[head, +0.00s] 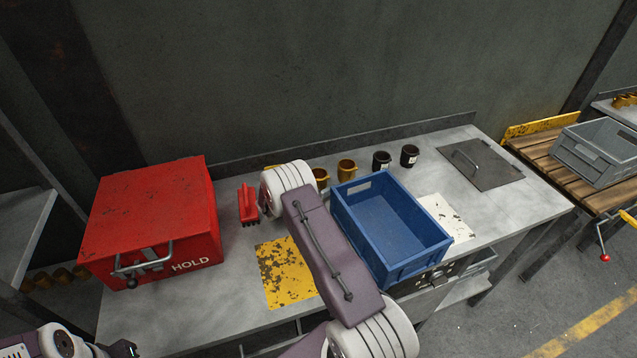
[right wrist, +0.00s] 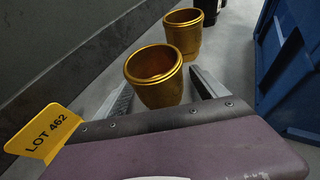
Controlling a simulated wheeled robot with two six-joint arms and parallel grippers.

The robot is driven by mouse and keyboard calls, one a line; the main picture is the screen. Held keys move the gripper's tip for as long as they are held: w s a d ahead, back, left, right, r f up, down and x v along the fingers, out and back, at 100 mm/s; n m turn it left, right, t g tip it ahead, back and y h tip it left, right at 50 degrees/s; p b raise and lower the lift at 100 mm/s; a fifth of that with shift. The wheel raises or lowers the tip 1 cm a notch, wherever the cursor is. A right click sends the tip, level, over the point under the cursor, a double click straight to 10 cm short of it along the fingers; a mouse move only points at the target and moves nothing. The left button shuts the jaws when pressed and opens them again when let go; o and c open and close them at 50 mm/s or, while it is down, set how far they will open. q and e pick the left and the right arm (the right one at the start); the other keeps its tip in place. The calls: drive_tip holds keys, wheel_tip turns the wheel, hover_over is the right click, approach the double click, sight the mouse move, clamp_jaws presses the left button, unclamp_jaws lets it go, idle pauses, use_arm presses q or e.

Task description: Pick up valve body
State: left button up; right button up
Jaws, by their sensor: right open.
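Two gold, open-topped cups, which I take to be valve bodies, stand upright on the grey bench. In the right wrist view the near valve body (right wrist: 154,76) is between the two fingers of my right gripper (right wrist: 162,88). The fingers are open, one on each side of it; contact cannot be told. The far valve body (right wrist: 183,33) stands just beyond. In the head view they show at the back of the bench, the near one (head: 321,178) partly behind my right wrist and the far one (head: 346,168) clear. That wrist hides my right gripper there.
A blue crate (head: 430,222) stands right of the valve bodies. Two dark cups (head: 409,156) stand behind it. A yellow LOT 462 tag (right wrist: 44,134) is near my right gripper.

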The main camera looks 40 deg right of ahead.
clamp_jaws()
wheel_tip(320, 180, up, 10)
idle(0.6)
